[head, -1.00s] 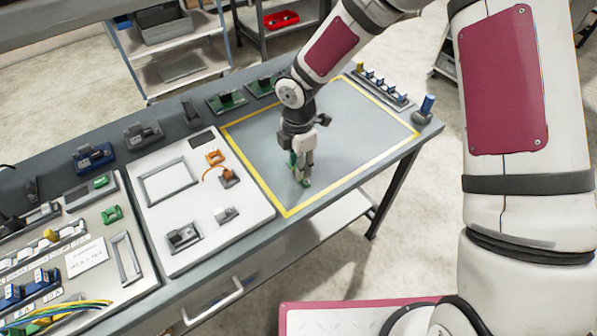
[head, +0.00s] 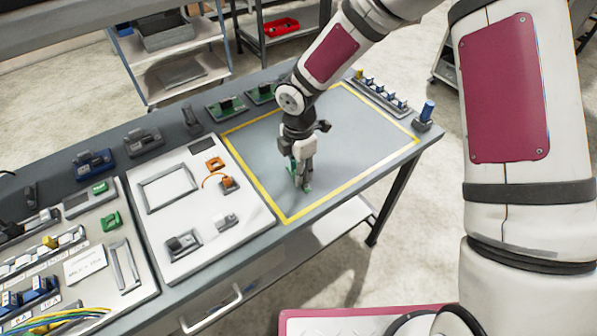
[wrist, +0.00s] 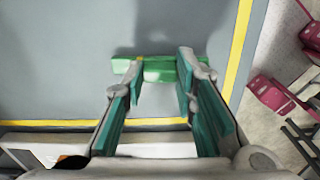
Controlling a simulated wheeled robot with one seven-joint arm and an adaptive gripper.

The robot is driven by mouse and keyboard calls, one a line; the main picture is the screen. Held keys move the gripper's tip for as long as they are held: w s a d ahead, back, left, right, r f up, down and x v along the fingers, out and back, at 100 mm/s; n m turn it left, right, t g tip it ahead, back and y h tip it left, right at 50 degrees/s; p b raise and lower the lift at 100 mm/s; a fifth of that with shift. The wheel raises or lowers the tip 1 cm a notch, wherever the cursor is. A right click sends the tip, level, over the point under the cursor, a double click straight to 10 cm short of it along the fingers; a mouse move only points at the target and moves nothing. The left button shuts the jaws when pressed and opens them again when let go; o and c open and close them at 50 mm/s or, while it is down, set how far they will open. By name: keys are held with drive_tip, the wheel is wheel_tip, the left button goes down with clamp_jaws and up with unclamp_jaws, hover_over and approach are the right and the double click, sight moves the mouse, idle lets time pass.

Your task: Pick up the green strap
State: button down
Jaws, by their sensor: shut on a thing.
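The green strap (wrist: 158,70) lies crosswise between the fingertips of my gripper (wrist: 160,72) in the wrist view. A small yellow mark shows near the strap's left part. In the head view my gripper (head: 302,182) points down inside the yellow-outlined grey area, with a bit of green strap (head: 305,187) at its tips. Whether the strap touches the surface I cannot tell.
The yellow-bordered area (head: 355,150) is otherwise clear. A white panel (head: 195,200) with an orange piece and grey fixtures lies to its left. A rack of blue-topped items (head: 382,95) and a blue cylinder (head: 427,110) stand at the far right edge.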

drive_tip(key=shift+r, duration=0.45)
drive_tip(key=shift+s+d+r+b, duration=0.1)
drive_tip(key=shift+s+r+b, duration=0.1)
drive_tip(key=shift+r, duration=0.25)
drive_tip(key=shift+s+d+r+b, duration=0.1)
drive_tip(key=shift+s+r, duration=0.1)
drive_tip(key=shift+r, duration=0.25)
drive_tip(key=s+d, duration=0.2)
drive_tip(key=s, duration=0.5)
drive_tip(key=s+d+r, duration=0.1)
drive_tip(key=s+d, duration=0.2)
drive_tip(key=s, duration=0.4)
drive_tip(key=shift+s+r, duration=0.2)
drive_tip(key=shift+r+p, duration=0.95)
drive_tip(key=shift+r, duration=0.15)
wheel_tip(320, 180, up, 3)
drive_tip(key=p, duration=0.2)
drive_tip(key=shift+f+p, duration=0.1)
drive_tip(key=shift+p, duration=0.25)
drive_tip(key=shift+a, duration=0.1)
